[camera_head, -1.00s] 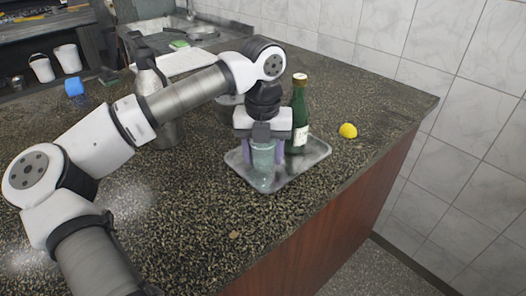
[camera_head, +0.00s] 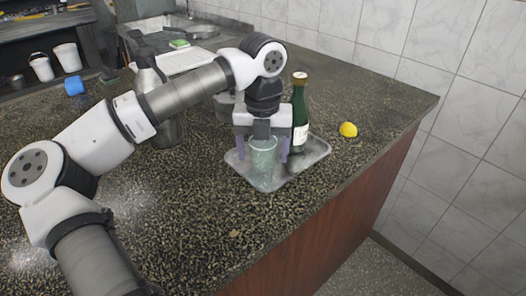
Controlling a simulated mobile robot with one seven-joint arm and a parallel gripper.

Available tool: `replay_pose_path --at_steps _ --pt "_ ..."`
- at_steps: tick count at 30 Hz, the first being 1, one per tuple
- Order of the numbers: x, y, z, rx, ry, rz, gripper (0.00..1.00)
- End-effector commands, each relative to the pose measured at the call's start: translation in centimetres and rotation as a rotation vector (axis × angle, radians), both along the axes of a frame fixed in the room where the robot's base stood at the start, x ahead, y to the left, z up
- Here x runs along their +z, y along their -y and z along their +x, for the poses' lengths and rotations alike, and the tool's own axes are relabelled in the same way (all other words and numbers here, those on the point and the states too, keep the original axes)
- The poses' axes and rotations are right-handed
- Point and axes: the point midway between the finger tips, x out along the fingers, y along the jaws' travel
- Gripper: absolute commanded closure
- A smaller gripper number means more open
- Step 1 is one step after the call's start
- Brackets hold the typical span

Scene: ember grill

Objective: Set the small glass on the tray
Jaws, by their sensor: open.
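The small glass (camera_head: 262,165), clear and greenish, stands upright on the left part of the grey metal tray (camera_head: 314,153). The tray lies on the speckled counter near its right edge. My gripper (camera_head: 264,151) is above the tray, pointing down. Its two purple fingers are spread, one on each side of the glass, with visible gaps between them and the glass.
A green bottle (camera_head: 300,118) stands on the tray, close to the right of my gripper. A yellow lemon (camera_head: 348,130) lies right of the tray. The front counter is clear.

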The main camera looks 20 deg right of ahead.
Motion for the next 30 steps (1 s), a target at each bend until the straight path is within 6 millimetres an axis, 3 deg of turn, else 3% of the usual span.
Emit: replay_pose_path --at_steps 9,15,21,30 --pt "6.8 0.0 0.1 0.002 0.004 0.001 0.26" --pt "10.1 0.0 0.1 0.001 0.003 0.001 0.26" --pt "11.3 0.0 0.0 0.0 0.0 0.0 0.26" --pt "11.3 0.0 0.0 0.0 0.0 0.001 0.26"
